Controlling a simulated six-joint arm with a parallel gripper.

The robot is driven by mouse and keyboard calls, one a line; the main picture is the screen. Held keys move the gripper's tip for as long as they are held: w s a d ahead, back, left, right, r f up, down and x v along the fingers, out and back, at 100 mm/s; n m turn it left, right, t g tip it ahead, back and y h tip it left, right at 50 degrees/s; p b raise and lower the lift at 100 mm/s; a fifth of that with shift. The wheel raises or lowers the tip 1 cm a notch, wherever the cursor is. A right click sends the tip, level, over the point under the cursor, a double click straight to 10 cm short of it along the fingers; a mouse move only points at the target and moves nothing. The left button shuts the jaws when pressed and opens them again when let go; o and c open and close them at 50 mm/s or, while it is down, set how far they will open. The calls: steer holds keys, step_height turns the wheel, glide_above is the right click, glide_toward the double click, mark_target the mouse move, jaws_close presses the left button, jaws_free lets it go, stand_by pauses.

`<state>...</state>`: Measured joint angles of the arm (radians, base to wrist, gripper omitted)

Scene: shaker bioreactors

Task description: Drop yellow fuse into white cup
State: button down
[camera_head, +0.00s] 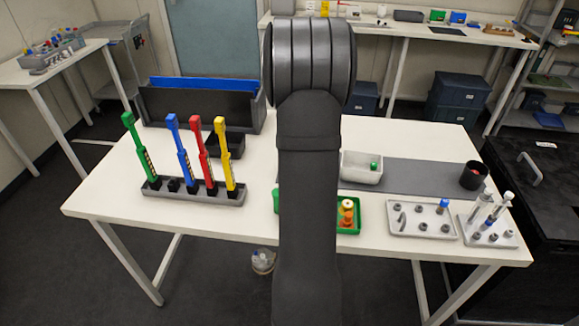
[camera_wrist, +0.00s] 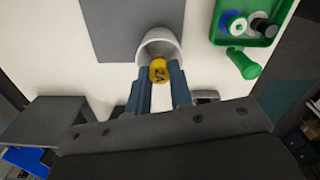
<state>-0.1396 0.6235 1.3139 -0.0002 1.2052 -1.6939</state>
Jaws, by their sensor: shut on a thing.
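In the wrist view the yellow fuse (camera_wrist: 158,70) is held between the two blue-grey fingertips of my gripper (camera_wrist: 159,74). A dark marking shows on its round end. The white cup (camera_wrist: 157,39) is right behind the fuse in that view, and the fuse overlaps its opening. I cannot tell how far the fuse is above or inside the cup. In the head view my arm hides the gripper, the fuse and the white cup.
A green tray (camera_wrist: 218,37) with several round parts and a loose green piece (camera_wrist: 242,63) lie near the cup. A grey mat (camera_head: 420,178) holds a white bin (camera_head: 350,175) and black cup (camera_head: 474,176). Tall coloured tools stand in a rack (camera_head: 205,197) on the left.

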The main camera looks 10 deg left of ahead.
steer(key=shift+f, duration=1.75)
steer(key=c, duration=1.2)
jaws_free()
step_height(320, 180, up, 18)
steer(key=shift+f, duration=0.25)
steer(key=shift+f, duration=0.1)
step_height(320, 180, down, 17)
steer(key=shift+f, duration=0.1)
steer(key=shift+r, duration=0.65)
